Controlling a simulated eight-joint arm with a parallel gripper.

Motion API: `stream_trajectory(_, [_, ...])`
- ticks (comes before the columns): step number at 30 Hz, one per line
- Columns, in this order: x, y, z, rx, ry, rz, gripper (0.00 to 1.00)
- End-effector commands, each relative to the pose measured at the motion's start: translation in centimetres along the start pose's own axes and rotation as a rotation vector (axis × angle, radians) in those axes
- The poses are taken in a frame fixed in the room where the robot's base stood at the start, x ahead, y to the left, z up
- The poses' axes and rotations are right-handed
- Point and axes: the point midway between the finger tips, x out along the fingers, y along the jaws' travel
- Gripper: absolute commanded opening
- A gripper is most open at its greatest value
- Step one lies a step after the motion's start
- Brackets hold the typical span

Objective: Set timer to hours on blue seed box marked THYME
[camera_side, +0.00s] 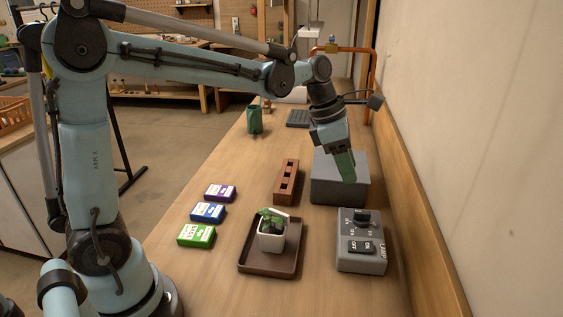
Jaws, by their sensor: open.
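A blue seed box (208,212) lies on the bench at the left, between a purple seed box (220,193) and a green seed box (196,236). Their white labels are too small to read, so I cannot tell which says THYME. The grey timer unit (361,241), marked LAMP, stands at the right. It has a black round knob (362,217) on top and a black ON/OFF rocker in front. The knob's setting cannot be read. My gripper (346,168) points down with green fingers, open and empty, above and behind the timer, apart from the knob.
A grey block (325,182) stands behind the timer, under my gripper. A brown tray (255,268) holds a potted plant (271,233) in the middle. A wooden slotted block (286,182) and a green cup (254,119) stand farther back. A wall bounds the right.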

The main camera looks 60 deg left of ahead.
Motion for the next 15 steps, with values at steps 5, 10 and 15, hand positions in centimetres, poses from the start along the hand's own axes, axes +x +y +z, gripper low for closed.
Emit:
stream_trajectory(5, [-1.5, -0.7, -0.8, 0.146, 0.0, 0.027, 0.43])
stream_trajectory(10, [-2.1, -1.4, -1.7, 0.345, 0.007, 0.063, 0.43])
stream_trajectory(15, [-2.7, -2.1, -2.8, 0.542, 0.021, 0.098, 0.43])
